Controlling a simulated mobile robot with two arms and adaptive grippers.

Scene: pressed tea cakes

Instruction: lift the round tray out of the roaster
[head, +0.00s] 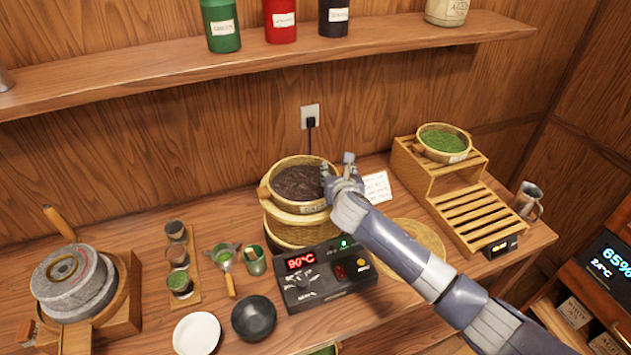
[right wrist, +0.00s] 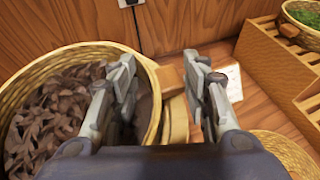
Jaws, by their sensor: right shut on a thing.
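The round tray (head: 299,206) is a woven basket of dark brown leaves with wooden lugs at its sides, on top of the roaster. The roaster's woven body (head: 288,234) shows below it, behind a black control box (head: 325,277) reading 90°C. My right gripper (head: 338,168) is shut on the tray at its right side. In the right wrist view the fingers (right wrist: 160,78) straddle the tray's rim (right wrist: 42,60) and a wooden lug (right wrist: 171,80). I cannot tell whether there is a gap under the tray. My left gripper is not in view.
A shelf (head: 150,75) with canisters hangs above. A slatted stand (head: 478,215) with a green-leaf basket (head: 444,143) is at the right. A woven mat (head: 425,237) lies beside the roaster. Bowls (head: 197,333), tea tools and a stone mill (head: 75,285) stand left.

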